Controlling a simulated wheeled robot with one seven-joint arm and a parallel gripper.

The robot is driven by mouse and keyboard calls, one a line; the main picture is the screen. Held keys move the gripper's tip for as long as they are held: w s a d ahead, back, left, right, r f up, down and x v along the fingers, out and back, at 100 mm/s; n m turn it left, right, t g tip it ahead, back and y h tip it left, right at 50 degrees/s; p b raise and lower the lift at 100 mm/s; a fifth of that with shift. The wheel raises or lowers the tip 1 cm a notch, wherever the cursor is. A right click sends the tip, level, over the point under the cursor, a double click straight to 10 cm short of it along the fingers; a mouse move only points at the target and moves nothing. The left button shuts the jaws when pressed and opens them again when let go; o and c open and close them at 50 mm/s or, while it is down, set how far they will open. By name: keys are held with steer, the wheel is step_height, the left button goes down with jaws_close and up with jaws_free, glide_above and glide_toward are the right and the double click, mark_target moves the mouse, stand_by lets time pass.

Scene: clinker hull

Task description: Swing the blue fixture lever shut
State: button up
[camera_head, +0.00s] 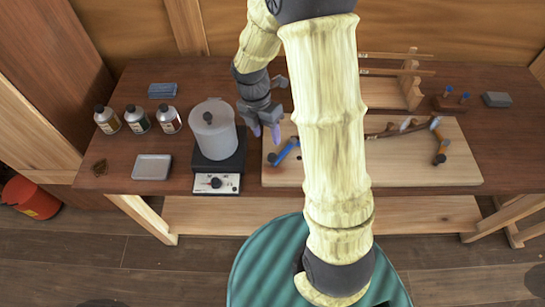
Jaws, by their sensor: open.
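A blue lever (284,152) stands at the left end of a pale wooden board (420,175) on the workbench. It slants up to the right, with a dark part at its lower left end. My gripper (265,134) has purple fingertips and is open, with nothing visible between them. It points down just above and to the left of the lever. Whether a fingertip touches the lever I cannot tell. My arm hides the middle of the board.
Left of the board is a white pot (213,135) on a heater (215,183). A wooden rack (410,80) stands behind the board. The board's right front is clear.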

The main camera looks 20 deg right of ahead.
mark_target(271, 155)
steer(key=f, duration=0.4)
steer(key=s+d+f, duration=0.1)
steer(key=f, duration=0.6)
steer(key=shift+s+d+f+p, duration=0.2)
steer(key=shift+s+f+p, duration=0.1)
steer(key=shift+s+p, duration=0.1)
steer(key=shift+c, duration=0.4)
jaws_close()
